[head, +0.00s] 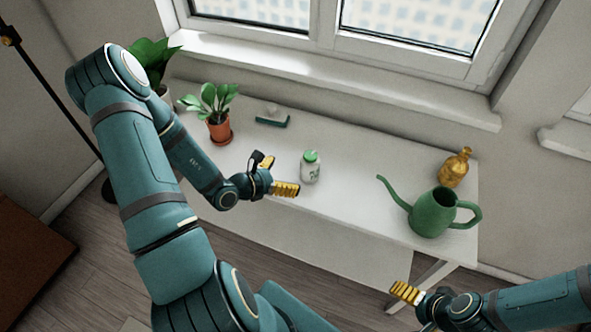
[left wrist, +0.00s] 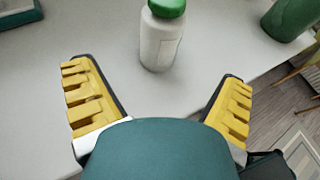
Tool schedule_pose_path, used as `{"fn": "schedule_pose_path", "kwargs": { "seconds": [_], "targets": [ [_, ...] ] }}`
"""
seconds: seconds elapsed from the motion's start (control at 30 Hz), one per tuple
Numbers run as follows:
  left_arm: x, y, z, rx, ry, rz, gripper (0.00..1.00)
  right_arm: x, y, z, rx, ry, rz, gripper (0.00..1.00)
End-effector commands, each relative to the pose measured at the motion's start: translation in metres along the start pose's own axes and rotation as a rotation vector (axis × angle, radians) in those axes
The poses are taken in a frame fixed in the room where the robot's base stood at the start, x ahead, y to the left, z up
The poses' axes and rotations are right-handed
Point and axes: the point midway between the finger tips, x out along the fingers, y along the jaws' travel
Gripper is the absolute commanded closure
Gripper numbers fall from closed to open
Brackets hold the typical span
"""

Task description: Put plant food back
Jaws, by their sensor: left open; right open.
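A white bottle with a green cap (head: 310,167), likely the plant food, stands upright on the white table (head: 345,215). My left gripper (head: 279,176) is open just left of the bottle in the head view, with nothing between its fingers. In the left wrist view the bottle (left wrist: 162,38) stands ahead of and between the open yellow fingers (left wrist: 160,105), apart from both. My right gripper (head: 405,293) is in front of the table at the lower right. It is open and empty, with one finger showing clearly.
A green watering can (head: 434,212) and an amber bottle (head: 455,168) stand at the table's right end. A potted plant (head: 219,130) and a green-and-grey box-like item (head: 272,118) are at the back left. A window sill (head: 330,78) runs behind.

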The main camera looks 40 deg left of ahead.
Motion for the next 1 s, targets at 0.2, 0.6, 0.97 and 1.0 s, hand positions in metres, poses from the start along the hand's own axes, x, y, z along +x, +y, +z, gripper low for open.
{"fn": "schedule_pose_path", "kwargs": {
  "seconds": [0.2,0.6,0.97,1.0],
  "targets": [
    [-0.008,-0.001,0.0,0.0,0.0,-0.004,0.03,-0.001,0.0,-0.001,0.0,0.002,0.0,0.02],
    [-0.003,-0.175,-0.031,0.407,0.193,-0.751,0.03,-0.001,0.0,-0.001,0.001,0.002,0.0,0.02],
    [-0.033,-0.237,-0.094,1.393,0.303,-1.335,0.03,-0.001,0.0,-0.001,0.0,0.001,0.0,0.02],
    [-0.029,-0.238,-0.096,1.518,0.284,-1.355,0.03,-0.001,0.0,-0.001,0.0,0.001,0.0,0.02]
  ]
}}
